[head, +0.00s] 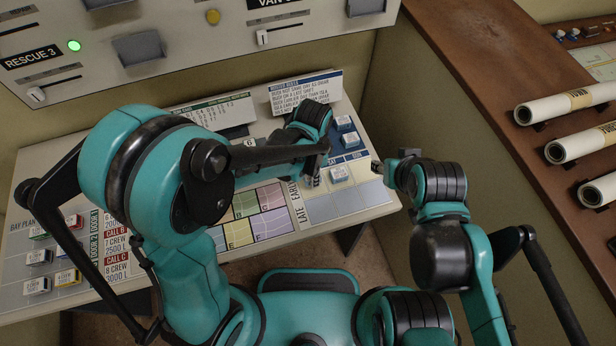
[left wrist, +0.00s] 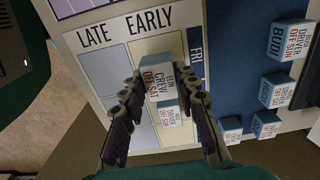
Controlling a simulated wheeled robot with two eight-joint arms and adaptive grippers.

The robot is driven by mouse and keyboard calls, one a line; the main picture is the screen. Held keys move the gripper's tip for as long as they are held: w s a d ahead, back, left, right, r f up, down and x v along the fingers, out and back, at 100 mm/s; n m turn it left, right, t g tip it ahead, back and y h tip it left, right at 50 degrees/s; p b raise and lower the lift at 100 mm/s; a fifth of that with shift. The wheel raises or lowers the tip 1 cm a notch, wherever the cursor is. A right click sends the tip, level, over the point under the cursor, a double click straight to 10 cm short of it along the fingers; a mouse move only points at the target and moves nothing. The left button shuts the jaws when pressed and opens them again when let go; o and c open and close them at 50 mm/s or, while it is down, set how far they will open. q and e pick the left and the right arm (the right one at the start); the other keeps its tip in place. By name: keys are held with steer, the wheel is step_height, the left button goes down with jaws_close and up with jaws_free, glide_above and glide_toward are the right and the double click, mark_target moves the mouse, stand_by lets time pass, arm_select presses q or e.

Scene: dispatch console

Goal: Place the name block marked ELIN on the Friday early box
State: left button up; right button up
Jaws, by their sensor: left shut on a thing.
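The name block (left wrist: 158,80) between my left fingers is white and blue; its print seems to read ELIN, CREW, OFF SAT. My left gripper (left wrist: 160,98) is shut on it, over the EARLY column beside the blue FRI label (left wrist: 196,56). I cannot tell whether the block touches the board. The cream early box (left wrist: 146,47) shows partly around it. In the head view my left gripper (head: 316,165) is over the planner's right part and mostly hides the block. My right gripper (head: 395,162) is apart from the blocks, past the planner's right edge, its fingertips looking spread and empty.
A DRIVER, OFF SUN block (left wrist: 170,115) stands close beside the held block, in the same column. More name blocks stand on the blue strip, including BUDI (left wrist: 287,42). A rules card (head: 305,90) stands behind. White rolls (head: 565,103) lie on the right shelf.

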arm_select(q)
step_height(320, 180, down, 3)
steer(key=shift+s+d+f+b, duration=0.1)
steer(key=shift+b, duration=0.8)
steer(key=shift+d+f, duration=0.1)
steer(key=shift+a, duration=0.2)
steer(key=o, duration=1)
steer(key=shift+d, duration=0.1)
steer(key=shift+o, duration=0.2)
arm_select(e)
steer(key=shift+w+d+f, duration=0.15)
steer(key=shift+d+f, duration=0.05)
steer(key=shift+f, duration=0.45)
steer(key=shift+w+d+f, duration=0.15)
steer(key=shift+f, duration=0.45)
steer(key=shift+r, duration=0.1)
